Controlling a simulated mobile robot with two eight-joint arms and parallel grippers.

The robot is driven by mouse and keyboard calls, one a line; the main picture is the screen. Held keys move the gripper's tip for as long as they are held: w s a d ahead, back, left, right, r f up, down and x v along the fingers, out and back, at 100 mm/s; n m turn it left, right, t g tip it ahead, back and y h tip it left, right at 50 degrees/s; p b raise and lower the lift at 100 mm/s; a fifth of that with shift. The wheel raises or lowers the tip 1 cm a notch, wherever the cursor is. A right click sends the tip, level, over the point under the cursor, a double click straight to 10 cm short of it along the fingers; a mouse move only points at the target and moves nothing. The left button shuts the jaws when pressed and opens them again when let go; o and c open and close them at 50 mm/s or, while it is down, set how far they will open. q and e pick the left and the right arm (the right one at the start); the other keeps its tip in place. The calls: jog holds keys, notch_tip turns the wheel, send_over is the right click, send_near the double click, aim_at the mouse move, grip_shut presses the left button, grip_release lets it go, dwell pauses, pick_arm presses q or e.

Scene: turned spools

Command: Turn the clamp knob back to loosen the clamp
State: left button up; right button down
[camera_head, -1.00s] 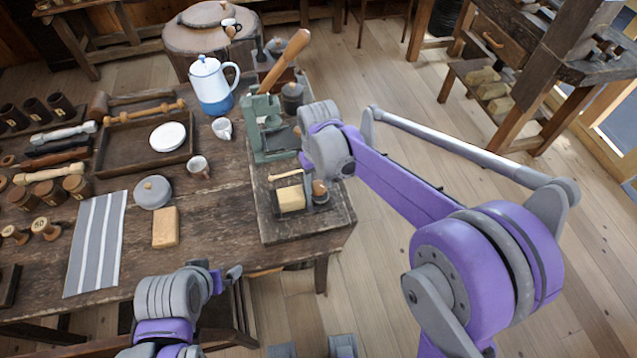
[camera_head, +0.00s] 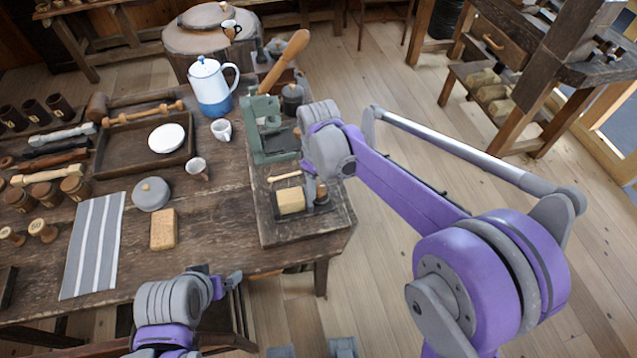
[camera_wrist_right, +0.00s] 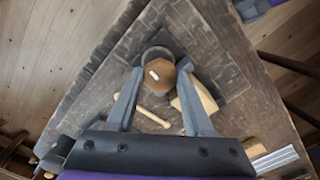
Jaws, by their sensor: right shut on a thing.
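The clamp knob is a brown wooden, faceted knob (camera_wrist_right: 159,76) with a small white mark on top. It sits on a dark round clamp part at a corner of the workboard (camera_head: 265,228). My right gripper (camera_wrist_right: 160,70) is shut on the knob from above, one finger on each side. In the head view the knob (camera_head: 321,188) is partly hidden by my right wrist. A pale wooden block (camera_head: 291,201) lies beside the clamp; whether the clamp touches it is unclear. My left gripper (camera_head: 233,280) hangs in front of the table, clear of the clamp; its finger gap is unclear.
A small wooden pin (camera_head: 285,176) lies on the board by the block. A green press (camera_head: 268,130) with a long wooden lever stands behind. Floor right of the table is open.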

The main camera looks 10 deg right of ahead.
aim_at(319, 187)
jog(key=shift+c, duration=1.5)
grip_release()
notch_tip(319, 187, up, 11)
jog(key=shift+p, duration=0.4)
jog(key=s+d+f+m+t, duration=0.1)
jog(key=s+d+m, duration=0.2)
jog(key=s, duration=0.3)
jog(key=s+d+f+m+t+p, duration=0.1)
jog(key=s+d+f+m+t, duration=0.1)
jog(key=s, duration=0.5)
jog(key=s+d+f+m+t+p, duration=0.1)
jog(key=s+d+f+m+t, duration=0.1)
jog(key=s+d+m, duration=0.2)
jog(key=s+d, duration=0.2)
jog(key=s, duration=0.1)
jog(key=shift+s+f, duration=0.15)
jog(key=shift+s, duration=0.1)
